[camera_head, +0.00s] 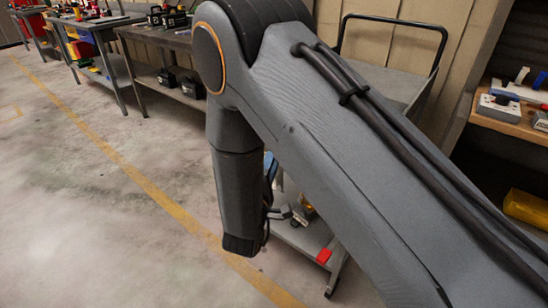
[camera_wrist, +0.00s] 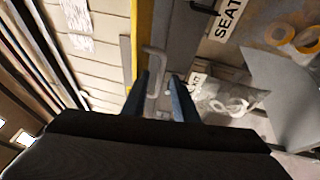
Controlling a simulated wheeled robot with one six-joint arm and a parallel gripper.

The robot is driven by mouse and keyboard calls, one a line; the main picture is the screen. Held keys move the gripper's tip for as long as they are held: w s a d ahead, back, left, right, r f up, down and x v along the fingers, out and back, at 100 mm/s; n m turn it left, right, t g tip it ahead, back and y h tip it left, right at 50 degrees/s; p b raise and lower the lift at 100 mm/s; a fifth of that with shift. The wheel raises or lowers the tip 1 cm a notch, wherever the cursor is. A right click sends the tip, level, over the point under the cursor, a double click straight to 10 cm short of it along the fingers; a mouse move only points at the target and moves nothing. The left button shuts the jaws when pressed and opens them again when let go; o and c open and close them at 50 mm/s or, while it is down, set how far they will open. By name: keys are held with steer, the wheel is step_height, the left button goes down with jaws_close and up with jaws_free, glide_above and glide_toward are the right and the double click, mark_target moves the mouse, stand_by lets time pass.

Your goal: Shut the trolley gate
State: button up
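In the wrist view my gripper (camera_wrist: 162,82) is open, with its two bluish fingers apart. A pale bent handle (camera_wrist: 156,62) on a grey panel (camera_wrist: 180,35), which may be the trolley gate, shows at and between the fingertips; I cannot tell whether they touch it. A yellow strip (camera_wrist: 141,35) runs beside the panel. In the head view a grey trolley (camera_head: 385,80) with a black rail stands behind my arm. Its lower shelf (camera_head: 308,240) shows below the arm. My arm hides much of the trolley, and the gate cannot be made out there.
In the wrist view a SEAT label (camera_wrist: 228,18), tape rolls (camera_wrist: 285,38) and a clear bag (camera_wrist: 228,102) lie right of the panel. In the head view a workbench (camera_head: 150,32) stands at upper left and a wooden-topped bench (camera_head: 515,125) at right. Left floor is clear.

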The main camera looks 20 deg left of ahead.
steer(key=shift+w, duration=0.2)
steer(key=shift+c, duration=0.4)
jaws_close()
